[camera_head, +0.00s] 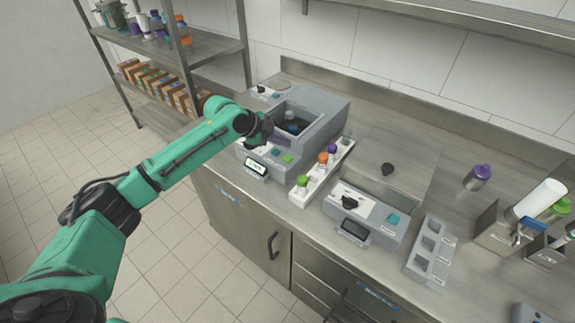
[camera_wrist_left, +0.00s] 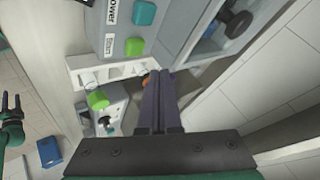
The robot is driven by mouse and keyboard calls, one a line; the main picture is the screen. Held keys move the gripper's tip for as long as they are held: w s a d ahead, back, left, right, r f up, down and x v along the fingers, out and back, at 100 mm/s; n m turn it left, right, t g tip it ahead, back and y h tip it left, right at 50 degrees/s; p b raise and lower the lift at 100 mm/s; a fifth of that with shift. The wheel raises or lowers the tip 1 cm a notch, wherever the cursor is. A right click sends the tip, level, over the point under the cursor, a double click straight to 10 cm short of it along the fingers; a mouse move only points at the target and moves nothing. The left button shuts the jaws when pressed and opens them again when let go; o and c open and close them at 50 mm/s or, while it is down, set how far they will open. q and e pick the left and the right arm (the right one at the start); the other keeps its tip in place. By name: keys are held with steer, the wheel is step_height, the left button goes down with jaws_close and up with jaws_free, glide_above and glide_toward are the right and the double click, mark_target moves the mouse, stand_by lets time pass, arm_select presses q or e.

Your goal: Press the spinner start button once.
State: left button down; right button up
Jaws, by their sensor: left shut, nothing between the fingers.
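The grey spinner (camera_head: 330,105) stands at the left end of the counter, with its top open and a dark rotor inside. Its front panel has a bright green button (camera_head: 288,158) and a lit display (camera_head: 256,167). In the left wrist view the green button (camera_wrist_left: 134,46) is labelled "Start", and a teal button (camera_wrist_left: 144,12) labelled "Power" sits beside it. My left gripper (camera_head: 283,143) is shut and empty over the panel, near the green button. Its dark fingertips (camera_wrist_left: 160,74) appear beside that button; contact cannot be made out. My right gripper (camera_wrist_left: 12,104) shows small, its fingers apart.
A white rack (camera_head: 322,175) with several capped bottles stands right of the spinner. Beyond it are a second grey device (camera_head: 365,215) and a grey slotted holder (camera_head: 432,252). A purple-capped bottle (camera_head: 478,177) stands farther right. Shelves (camera_head: 195,45) rise at left.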

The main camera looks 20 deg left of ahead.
mark_target(290, 156)
arm_select(q)
steer(key=shift+w+f+b, duration=0.1)
steer(key=shift+f+b, duration=0.25)
steer(key=shift+f, duration=1)
arm_select(e)
steer(key=shift+w+f, duration=0.1)
steer(key=shift+f, duration=0.65)
steer(key=shift+a, duration=0.1)
arm_select(q)
steer(key=shift+f, duration=0.35)
arm_select(e)
steer(key=shift+f, duration=0.15)
arm_select(q)
steer(key=shift+f+b, duration=0.4)
steer(key=shift+f, duration=0.15)
arm_select(e)
steer(key=shift+f, duration=0.3)
arm_select(q)
steer(key=shift+r, duration=0.15)
arm_select(e)
steer(key=shift+r, duration=0.1)
arm_select(q)
steer(key=shift+r+p, duration=0.8)
arm_select(e)
steer(key=shift+r, duration=0.7)
